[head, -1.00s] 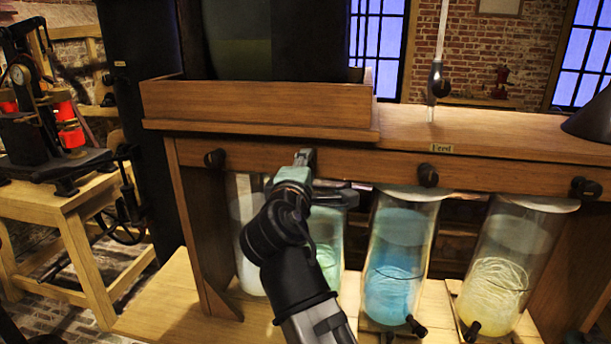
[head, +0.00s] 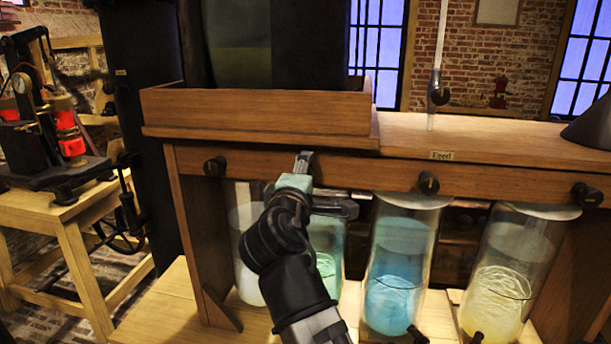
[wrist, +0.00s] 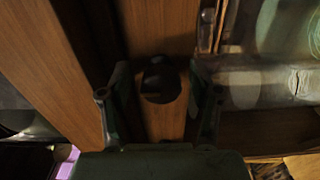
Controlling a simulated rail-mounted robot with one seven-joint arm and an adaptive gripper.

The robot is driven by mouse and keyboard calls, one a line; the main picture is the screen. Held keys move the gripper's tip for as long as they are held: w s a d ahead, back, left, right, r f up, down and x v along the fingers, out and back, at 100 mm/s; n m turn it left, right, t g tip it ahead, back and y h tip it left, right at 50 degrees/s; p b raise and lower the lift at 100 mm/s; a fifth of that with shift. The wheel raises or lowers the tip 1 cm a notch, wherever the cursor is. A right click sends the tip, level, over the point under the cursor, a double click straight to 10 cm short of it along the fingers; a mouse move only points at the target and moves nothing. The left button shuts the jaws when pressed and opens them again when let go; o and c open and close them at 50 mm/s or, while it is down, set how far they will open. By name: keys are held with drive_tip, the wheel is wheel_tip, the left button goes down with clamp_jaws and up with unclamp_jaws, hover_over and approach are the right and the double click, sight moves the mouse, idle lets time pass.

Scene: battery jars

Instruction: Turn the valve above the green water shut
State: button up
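The jar of green water (head: 326,262) stands under the wooden beam, second from the left, partly hidden behind my arm. In the head view my gripper (head: 304,163) is at the beam above this jar and hides the valve there. In the wrist view a dark round valve knob (wrist: 160,80) sits on the wood between my two fingers (wrist: 160,102). The fingers are apart, with a visible gap on each side of the knob. The wrist view is dark, so any contact is hard to tell.
Other dark knobs sit on the beam at the left (head: 215,167), above the blue jar (head: 428,183) and above the yellow jar (head: 587,195). A white jar (head: 247,265) stands left of the green one. A wooden tray (head: 255,112) rises above the beam.

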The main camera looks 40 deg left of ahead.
drive_tip(key=shift+s, duration=0.1)
drive_tip(key=v, duration=1.2)
